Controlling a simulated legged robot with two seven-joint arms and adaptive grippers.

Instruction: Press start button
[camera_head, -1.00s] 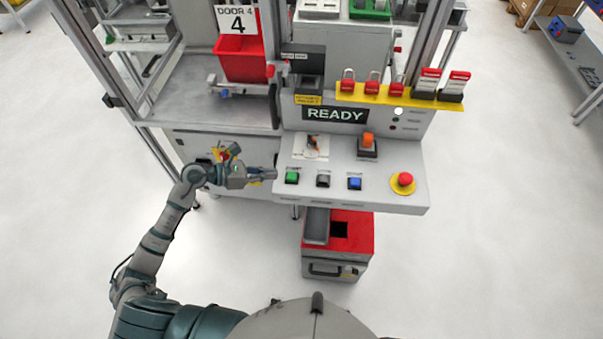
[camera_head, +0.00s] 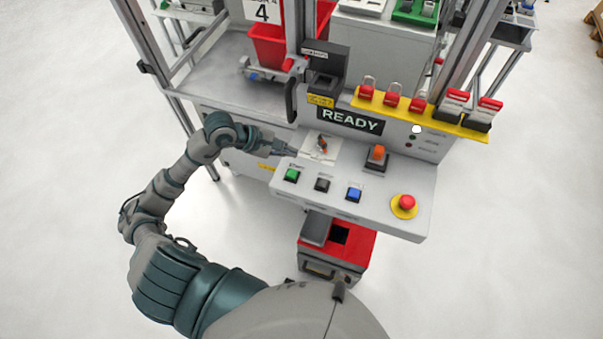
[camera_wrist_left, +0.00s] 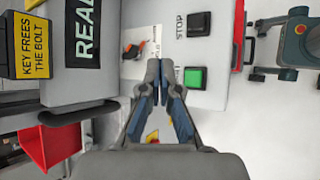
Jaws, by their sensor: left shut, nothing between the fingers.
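The green button (camera_head: 292,175) sits at the left end of a grey sloped control panel (camera_head: 385,208). It also shows in the left wrist view (camera_wrist_left: 194,78), just right of my fingertips. A black button (camera_head: 322,185) is beside it; in the left wrist view a black button (camera_wrist_left: 199,24) has the word STOP next to it. My left gripper (camera_head: 290,151) is shut and empty at the panel's left edge, slightly behind the green button. In the left wrist view its fingertips (camera_wrist_left: 160,72) are together, apart from the green button in the picture. My right gripper is not in view.
The panel also carries a blue button (camera_head: 354,194), an orange switch (camera_head: 377,152) and a red emergency stop (camera_head: 406,202). A READY display (camera_head: 350,121) stands behind. A black handle (camera_head: 291,100) rises left of it. A red box (camera_head: 352,245) stands below.

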